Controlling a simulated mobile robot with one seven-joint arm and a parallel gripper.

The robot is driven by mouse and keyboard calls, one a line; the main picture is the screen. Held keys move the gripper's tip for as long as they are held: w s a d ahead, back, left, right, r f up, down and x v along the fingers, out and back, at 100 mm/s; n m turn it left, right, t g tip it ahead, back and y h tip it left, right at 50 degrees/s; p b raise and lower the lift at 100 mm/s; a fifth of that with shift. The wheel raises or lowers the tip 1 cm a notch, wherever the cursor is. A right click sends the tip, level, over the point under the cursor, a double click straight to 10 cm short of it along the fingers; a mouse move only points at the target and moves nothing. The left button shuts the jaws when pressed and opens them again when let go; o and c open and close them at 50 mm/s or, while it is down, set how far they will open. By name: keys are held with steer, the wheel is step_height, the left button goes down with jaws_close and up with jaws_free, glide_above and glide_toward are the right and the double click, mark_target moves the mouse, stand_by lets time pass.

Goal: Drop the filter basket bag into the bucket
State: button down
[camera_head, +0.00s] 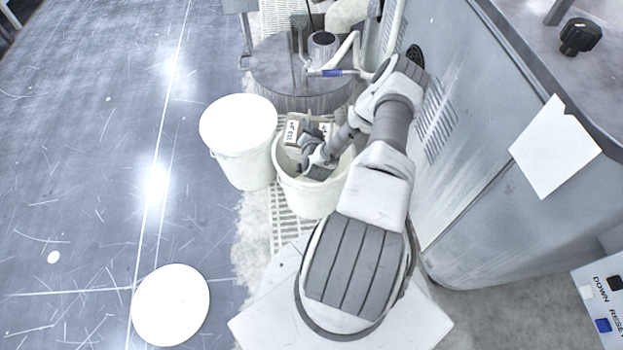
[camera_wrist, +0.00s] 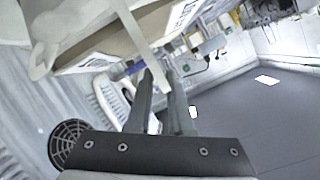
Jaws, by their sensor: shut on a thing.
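The filter basket bag (camera_head: 292,132) shows in the head view as a pale piece with dark lettering, at the far rim of the open white bucket (camera_head: 305,198). My gripper (camera_head: 308,132) is over the bucket mouth, shut on the bag. In the wrist view, the two grey fingers (camera_wrist: 162,78) close near a pale strap (camera_wrist: 140,35) in front of the tan and white bag body (camera_wrist: 95,45). My gripper and arm hide much of the bag and the bucket's inside. I cannot tell how far the bag hangs into the bucket.
A lidded white bucket (camera_head: 238,122) stands just left of the open one. A round grey drum (camera_head: 285,72) with hoses stands behind. A grey machine cabinet (camera_head: 500,190) closes off the right. A white disc (camera_head: 170,305) lies on the open floor at left.

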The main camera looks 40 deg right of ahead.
steer(key=c, duration=0.7)
jaws_free()
steer(key=shift+c, duration=0.2)
steer(key=p+v, duration=0.3)
steer(key=v, duration=0.9)
steer(key=shift+d, duration=0.1)
